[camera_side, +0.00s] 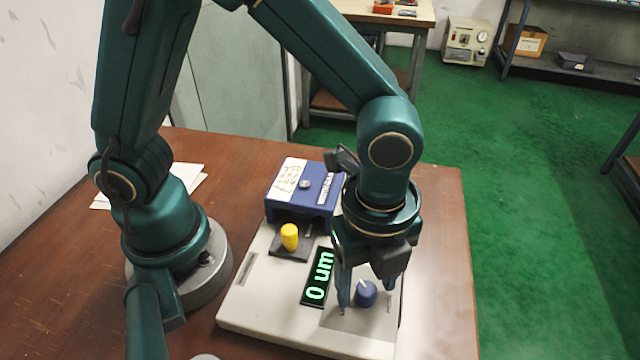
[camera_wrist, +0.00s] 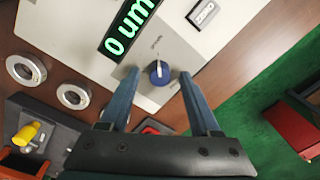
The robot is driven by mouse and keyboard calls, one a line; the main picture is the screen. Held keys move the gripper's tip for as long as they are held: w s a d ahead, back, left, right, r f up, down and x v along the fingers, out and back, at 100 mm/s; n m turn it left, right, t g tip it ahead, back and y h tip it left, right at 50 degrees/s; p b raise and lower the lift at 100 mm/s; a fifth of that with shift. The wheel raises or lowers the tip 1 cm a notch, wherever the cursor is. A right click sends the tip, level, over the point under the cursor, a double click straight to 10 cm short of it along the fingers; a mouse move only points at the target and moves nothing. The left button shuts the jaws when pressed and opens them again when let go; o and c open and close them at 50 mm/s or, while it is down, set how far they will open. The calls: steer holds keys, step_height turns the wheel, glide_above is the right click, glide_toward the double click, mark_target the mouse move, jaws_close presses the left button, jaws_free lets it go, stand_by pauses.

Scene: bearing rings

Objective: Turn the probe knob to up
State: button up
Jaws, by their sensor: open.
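The probe knob (camera_side: 366,294) is a blue round knob with a white pointer mark, on a grey plate at the near right of the pale instrument panel (camera_side: 262,315). In the wrist view the knob (camera_wrist: 158,74) has its white mark toward the top of the picture. My gripper (camera_side: 367,300) points down over the knob, its blue fingers apart. In the wrist view my gripper (camera_wrist: 158,78) has one finger on each side of the knob, with gaps visible between. Whether the fingertips touch the panel I cannot tell.
A green display (camera_side: 318,277) reading "0 um" lies left of the knob. A yellow-topped post (camera_side: 289,237) and a blue box (camera_side: 302,188) stand farther back on the instrument. Metal rings (camera_wrist: 73,95) lie on the brown table in the wrist view. White paper (camera_side: 190,180) lies behind my base.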

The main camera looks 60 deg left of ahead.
jaws_close()
steer(key=n, duration=0.4)
steer(key=shift+n, duration=0.3)
steer(key=n, duration=0.4)
steer(key=shift+n, duration=0.3)
steer(key=n, duration=0.4)
steer(key=shift+n, duration=0.3)
steer(key=shift+w+n, duration=0.1)
steer(key=shift+n, duration=2)
